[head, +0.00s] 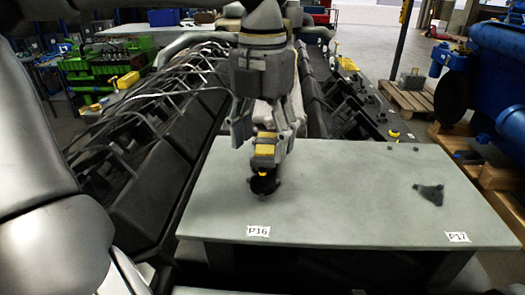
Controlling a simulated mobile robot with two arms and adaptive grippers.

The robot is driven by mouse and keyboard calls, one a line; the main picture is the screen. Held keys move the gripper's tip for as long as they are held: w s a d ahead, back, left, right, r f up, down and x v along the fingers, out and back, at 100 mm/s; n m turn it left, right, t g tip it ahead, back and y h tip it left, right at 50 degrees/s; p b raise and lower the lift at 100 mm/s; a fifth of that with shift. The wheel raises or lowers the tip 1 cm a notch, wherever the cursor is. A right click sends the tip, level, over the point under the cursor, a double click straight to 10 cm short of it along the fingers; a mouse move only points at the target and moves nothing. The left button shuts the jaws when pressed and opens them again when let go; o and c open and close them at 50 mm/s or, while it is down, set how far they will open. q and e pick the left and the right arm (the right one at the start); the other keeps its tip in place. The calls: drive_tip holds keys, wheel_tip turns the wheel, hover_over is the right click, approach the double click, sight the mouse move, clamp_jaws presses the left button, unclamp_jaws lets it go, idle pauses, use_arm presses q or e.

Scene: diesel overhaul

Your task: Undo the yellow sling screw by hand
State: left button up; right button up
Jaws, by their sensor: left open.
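My left gripper (264,138) comes down from the top centre over the grey plate with its fingers open, spread to either side of a yellow piece. This yellow sling screw (265,149) shows between and just below the fingers. A dark, lobed knob-like part with a small yellow top (263,184) sits right below it, near the label P16. I cannot tell whether the fingers touch the yellow piece or whether the yellow and dark parts are joined. My right gripper is not in view.
The grey plate (330,205) is mostly bare, with labels P16 (258,231) and P17 (457,237). A dark three-pointed mark or part (430,193) lies near P17. Dark engine banks flank the plate behind. A blue machine (490,75) and wooden pallets (408,99) stand at right.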

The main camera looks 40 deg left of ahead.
sight(263, 158)
use_arm(q)
drive_tip(key=m+p, duration=0.1)
drive_tip(key=m, duration=0.2)
drive_tip(key=shift+d+r, duration=0.1)
drive_tip(key=shift+r, duration=0.1)
drive_tip(key=m+p, duration=0.1)
drive_tip(key=m, duration=0.1)
drive_tip(key=shift+m, duration=0.4)
drive_tip(key=m+p, duration=0.2)
drive_tip(key=m, duration=0.4)
drive_tip(key=shift+f, duration=0.1)
drive_tip(key=shift+m, duration=0.5)
wheel_tip(263, 158, down, 5)
drive_tip(key=b, duration=0.4)
drive_tip(key=shift+f, duration=0.15)
clamp_jaws()
